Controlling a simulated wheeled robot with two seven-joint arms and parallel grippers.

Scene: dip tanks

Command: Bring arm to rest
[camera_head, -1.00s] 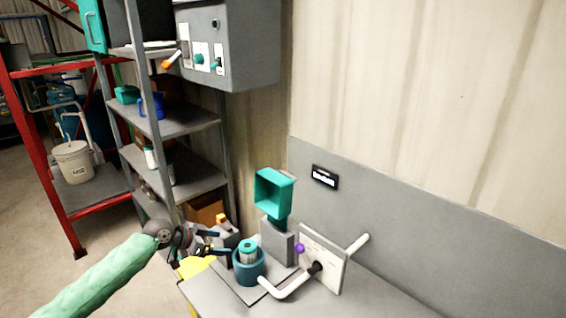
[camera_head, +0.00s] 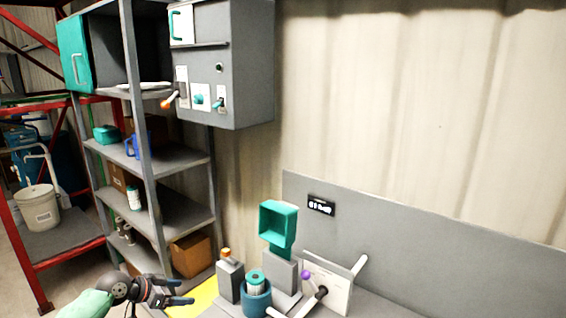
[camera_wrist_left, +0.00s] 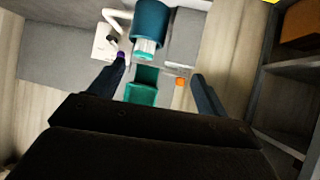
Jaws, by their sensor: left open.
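My left gripper (camera_head: 178,293) is low in the head view, left of the bench fixtures. Its fingers are apart with nothing between them. In the left wrist view my open left gripper (camera_wrist_left: 160,85) spreads its two dark fingers, with the bench fixtures beyond. A blue cup (camera_head: 257,300) with a teal-capped container (camera_head: 256,279) in it stands on the bench, apart from the gripper. The cup also shows at the top of the left wrist view (camera_wrist_left: 151,18). My right gripper is in neither view.
A teal square funnel (camera_head: 278,222) stands above a grey block. A grey block with an orange top (camera_head: 230,277) is nearest the gripper. A white pipe and panel (camera_head: 327,289) are to the right. Grey shelves (camera_head: 178,213) and a wall control box (camera_head: 222,90) stand behind.

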